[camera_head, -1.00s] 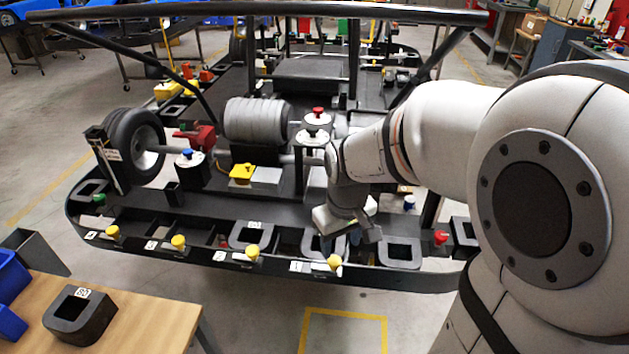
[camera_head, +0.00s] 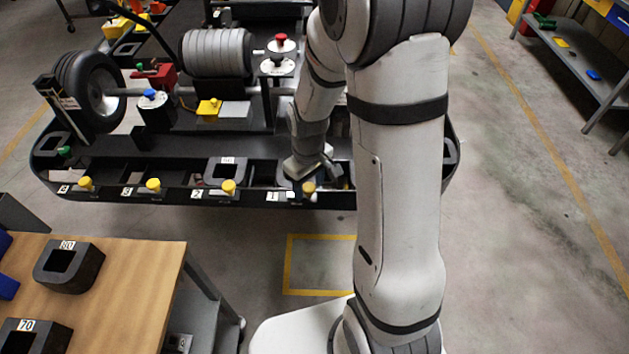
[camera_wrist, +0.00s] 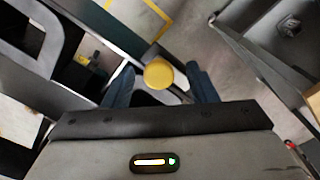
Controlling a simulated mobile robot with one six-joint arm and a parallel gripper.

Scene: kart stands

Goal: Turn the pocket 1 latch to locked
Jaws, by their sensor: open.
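The pocket 1 latch is a yellow round knob (camera_head: 309,188) on the front rail of the kart frame, right of the label 1 (camera_head: 273,197). My gripper (camera_head: 318,178) is right at it in the head view, coming from above and behind. In the wrist view the knob (camera_wrist: 159,75) shows between the two dark blue fingers of my gripper (camera_wrist: 160,86), with a visible gap on each side. My gripper is open and holds nothing. My gripper hides most of pocket 1 in the head view. The latch's pointing direction is not clear.
More yellow latch knobs stand along the rail at pocket 2 (camera_head: 229,187), pocket 3 (camera_head: 153,185) and pocket 4 (camera_head: 85,184). A black block (camera_head: 227,170) sits at pocket 2. A wooden table (camera_head: 135,275) with black blocks stands front left. Floor before the rail is clear.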

